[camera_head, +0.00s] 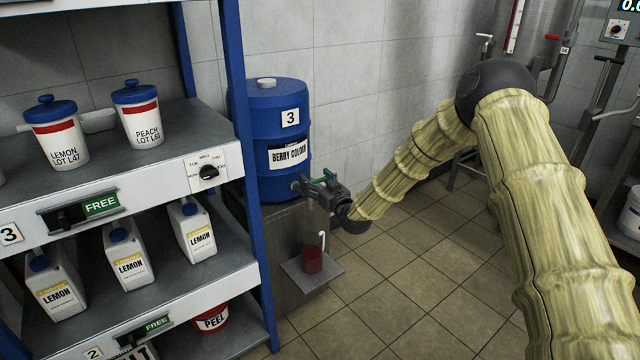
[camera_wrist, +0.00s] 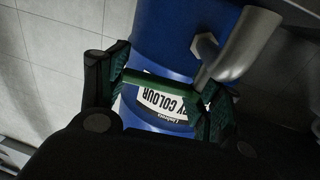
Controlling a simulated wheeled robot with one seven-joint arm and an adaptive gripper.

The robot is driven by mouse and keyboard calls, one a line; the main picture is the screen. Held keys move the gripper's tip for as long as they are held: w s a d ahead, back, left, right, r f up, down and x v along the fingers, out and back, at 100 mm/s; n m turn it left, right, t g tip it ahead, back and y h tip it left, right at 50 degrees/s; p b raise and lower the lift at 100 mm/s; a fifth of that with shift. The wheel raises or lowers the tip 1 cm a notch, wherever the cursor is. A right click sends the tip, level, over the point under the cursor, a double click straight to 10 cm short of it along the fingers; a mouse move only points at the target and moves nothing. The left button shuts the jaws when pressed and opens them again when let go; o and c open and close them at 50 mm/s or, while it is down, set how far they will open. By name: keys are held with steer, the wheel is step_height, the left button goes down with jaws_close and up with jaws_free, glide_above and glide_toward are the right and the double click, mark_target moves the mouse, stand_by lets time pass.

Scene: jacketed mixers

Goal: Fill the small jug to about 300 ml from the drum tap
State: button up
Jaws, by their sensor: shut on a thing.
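The blue drum (camera_head: 283,105), labelled 3 and BERRY COLOUR, stands on a grey stand at the wall. Its tap (camera_head: 299,186) is low on the front, with a green lever (camera_head: 322,178). My gripper (camera_head: 324,190) is at the tap, shut on the green lever, which shows between the fingers (camera_wrist: 165,90) in the wrist view. The metal tap body (camera_wrist: 240,48) is beside them there. The small jug (camera_head: 312,261) stands upright on a small grey shelf below the tap and looks red. Its level cannot be read, and no stream is clearly visible.
A blue-framed rack on the left holds a lemon pot (camera_head: 56,138), a peach pot (camera_head: 140,116), several white lemon jugs and a red peel tub (camera_head: 212,317). A steel mixer (camera_head: 528,30) stands at the back right. The tiled floor (camera_head: 410,275) is clear.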

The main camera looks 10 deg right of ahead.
steer(key=shift+w+n+g+y, duration=0.25)
steer(key=shift+n+g+y, duration=0.15)
steer(key=shift+n+y, duration=0.5)
steer(key=shift+y, duration=0.3)
steer(key=o, duration=1.5)
steer(key=shift+a, duration=0.1)
steer(key=v, duration=1.2)
steer(key=shift+w, duration=0.1)
